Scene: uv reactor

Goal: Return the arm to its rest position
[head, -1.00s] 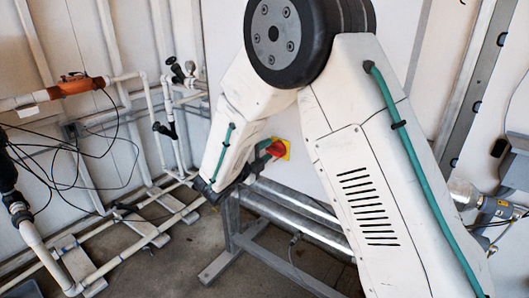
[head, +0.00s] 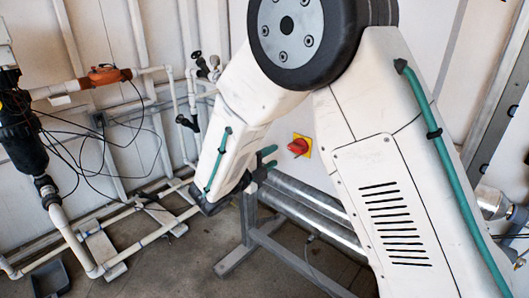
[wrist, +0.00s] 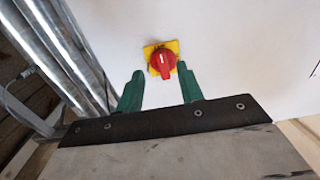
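My gripper (head: 266,162) is at the end of my white arm, left of a red rotary switch (head: 298,146) on a yellow plate. In the wrist view, my gripper (wrist: 158,84) shows two green fingers spread apart with nothing between them. The red switch (wrist: 163,62) lies just beyond the fingertips there, on a white panel, and a gap shows between the fingers and the knob. My arm is bent, with its large dark joint at the top of the head view.
Silvery horizontal tubes (head: 310,216) on a grey metal stand (head: 247,240) run below the switch. Bare floor (head: 185,262) shows between the pipes and the stand.

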